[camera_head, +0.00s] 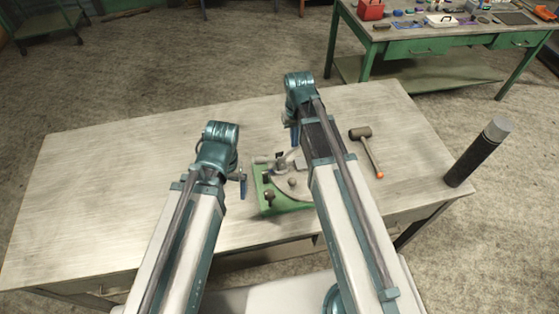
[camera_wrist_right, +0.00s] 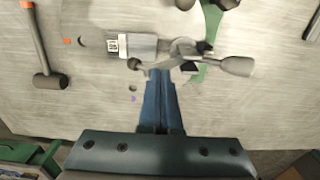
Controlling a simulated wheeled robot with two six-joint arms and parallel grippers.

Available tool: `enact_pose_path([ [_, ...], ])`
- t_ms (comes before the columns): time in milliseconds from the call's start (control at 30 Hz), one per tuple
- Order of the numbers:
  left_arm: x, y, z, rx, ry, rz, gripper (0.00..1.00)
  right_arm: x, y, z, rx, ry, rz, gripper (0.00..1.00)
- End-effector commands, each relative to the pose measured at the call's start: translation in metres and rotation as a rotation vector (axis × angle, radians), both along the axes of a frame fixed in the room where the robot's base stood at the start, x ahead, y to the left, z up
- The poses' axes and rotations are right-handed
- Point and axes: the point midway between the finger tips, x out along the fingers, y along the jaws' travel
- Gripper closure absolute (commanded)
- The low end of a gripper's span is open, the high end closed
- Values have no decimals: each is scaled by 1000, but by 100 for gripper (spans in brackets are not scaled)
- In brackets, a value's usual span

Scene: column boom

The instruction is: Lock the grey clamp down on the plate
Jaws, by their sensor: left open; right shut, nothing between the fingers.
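A green fixture (camera_head: 268,207) sits on the workbench, carrying several small grey and dark parts. The right arm hides its right side. In the right wrist view, the grey clamp (camera_wrist_right: 150,45) has a pale body with a small label and a dark grey handle (camera_wrist_right: 236,66) pointing right. A bit of the green base (camera_wrist_right: 212,22) shows behind it. My right gripper (camera_wrist_right: 158,76) is shut and empty, its blue tips close to the clamp's metal arm; I cannot tell whether they touch. In the head view it shows at the fixture's far side (camera_head: 294,132). My left gripper (camera_head: 242,182) is open, left of the fixture.
A hammer (camera_head: 367,150) with an orange handle end lies right of the fixture. A dark cylinder with a grey top (camera_head: 478,152) stands at the bench's right edge. The left half of the workbench (camera_head: 110,190) is clear. A green table (camera_head: 450,42) with small items stands behind.

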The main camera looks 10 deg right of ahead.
Motion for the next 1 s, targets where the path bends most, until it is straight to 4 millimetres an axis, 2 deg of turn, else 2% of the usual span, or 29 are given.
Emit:
enact_pose_path([
  [900, 0, 0, -32, 1, 0, -7, 0, 1, -6, -32, 0, 0, 0, 100],
  [1000, 0, 0, -31, 1, 0, -7, 0, 1, -6, -31, 0, 0, 0, 100],
])
